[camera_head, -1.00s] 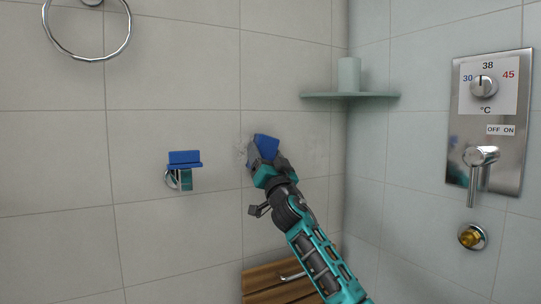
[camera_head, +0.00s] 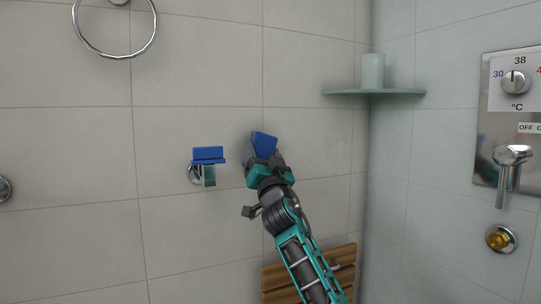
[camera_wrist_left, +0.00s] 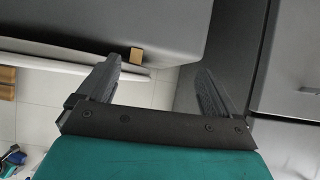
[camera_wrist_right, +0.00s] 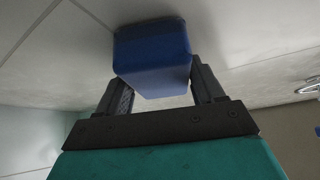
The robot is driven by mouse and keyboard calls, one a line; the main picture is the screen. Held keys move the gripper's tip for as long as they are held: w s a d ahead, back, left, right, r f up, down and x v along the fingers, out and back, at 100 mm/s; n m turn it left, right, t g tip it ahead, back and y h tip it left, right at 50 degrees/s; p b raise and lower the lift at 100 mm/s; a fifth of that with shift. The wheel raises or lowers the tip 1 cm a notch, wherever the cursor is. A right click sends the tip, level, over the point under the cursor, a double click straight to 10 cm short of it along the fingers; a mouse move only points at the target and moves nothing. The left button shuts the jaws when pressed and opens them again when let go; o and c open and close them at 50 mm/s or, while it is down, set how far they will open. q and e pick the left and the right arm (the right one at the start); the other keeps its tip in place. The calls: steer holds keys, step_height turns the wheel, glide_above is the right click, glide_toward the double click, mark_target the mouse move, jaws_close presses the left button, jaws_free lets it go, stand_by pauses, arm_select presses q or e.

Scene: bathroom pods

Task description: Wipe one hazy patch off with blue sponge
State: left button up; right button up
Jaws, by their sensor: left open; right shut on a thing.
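The blue sponge (camera_head: 264,143) is in my right gripper (camera_head: 262,160), against or very near the tiled back wall. The sponge also shows in the right wrist view (camera_wrist_right: 152,55), between the two fingers of that gripper (camera_wrist_right: 157,85). I see no distinct hazy patch on the wall around the sponge in the head view; the tile right behind the sponge and gripper is hidden. My left gripper (camera_wrist_left: 155,85) is open and empty, away from the wall, and shows only in the left wrist view.
A chrome wall holder with a blue piece (camera_head: 208,155) is left of the right gripper. A corner shelf (camera_head: 375,92) with a pale cup (camera_head: 373,70) is to the right. A towel ring (camera_head: 115,50), shower control panel (camera_head: 510,120) and wooden seat (camera_head: 340,262) are around.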

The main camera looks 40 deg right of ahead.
mark_target(276, 146)
steer(key=shift+a+r+p, duration=0.1)
steer(key=shift+r+p, duration=0.9)
steer(key=shift+r, duration=0.25)
steer(key=shift+s+d+f+p, duration=0.15)
steer(key=shift+s+d, duration=0.15)
steer(key=shift+d, duration=0.6)
steer(key=shift+s+d+p, duration=0.15)
steer(key=shift+s+d, duration=0.1)
steer(key=shift+d, duration=0.65)
steer(key=shift+s+d+p, duration=0.3)
steer(key=shift+s+d, duration=0.05)
steer(key=shift+d, duration=0.8)
steer(key=shift+s+d+p, duration=0.25)
steer(key=shift+s+d, duration=0.15)
steer(key=shift+d, duration=0.8)
steer(key=shift+s+d+p, duration=0.3)
steer(key=shift+s+d, duration=0.05)
steer(key=shift+d, duration=0.8)
steer(key=shift+a, duration=0.1)
steer(key=shift+s+a+p, duration=0.3)
steer(key=shift+s, duration=0.65)
steer(key=shift+s+a+p, duration=0.25)
steer(key=shift+s+a, duration=0.05)
steer(key=shift+s, duration=0.65)
steer(key=shift+s+a+p, duration=0.3)
steer(key=shift+s, duration=0.65)
